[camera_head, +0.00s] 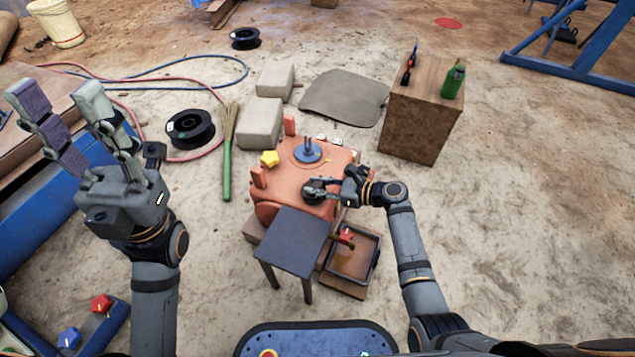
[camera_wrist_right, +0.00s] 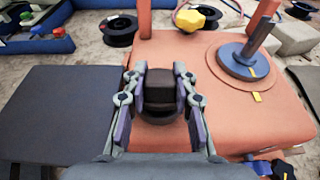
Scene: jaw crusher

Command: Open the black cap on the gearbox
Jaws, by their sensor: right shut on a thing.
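The orange-red gearbox (camera_head: 293,180) stands in the middle of the head view. Its top fills much of the right wrist view (camera_wrist_right: 215,110). The black cap (camera_wrist_right: 160,92) sits upright on that top, with a dark round base below its blocky upper part. My right gripper (camera_head: 322,190) reaches in from the right. In the right wrist view its two fingers (camera_wrist_right: 161,95) close on the cap from both sides. In the head view the gripper partly hides the cap. My left gripper (camera_head: 57,92) is open and empty, raised at the left, well away from the gearbox.
On the gearbox are a yellow knob (camera_head: 270,158) and a blue disc (camera_head: 308,154) with an upright shaft. A dark flat panel (camera_head: 290,242) and a tray (camera_head: 352,256) under a red tap (camera_head: 346,235) stand in front. A wooden box (camera_head: 421,118) stands behind right.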

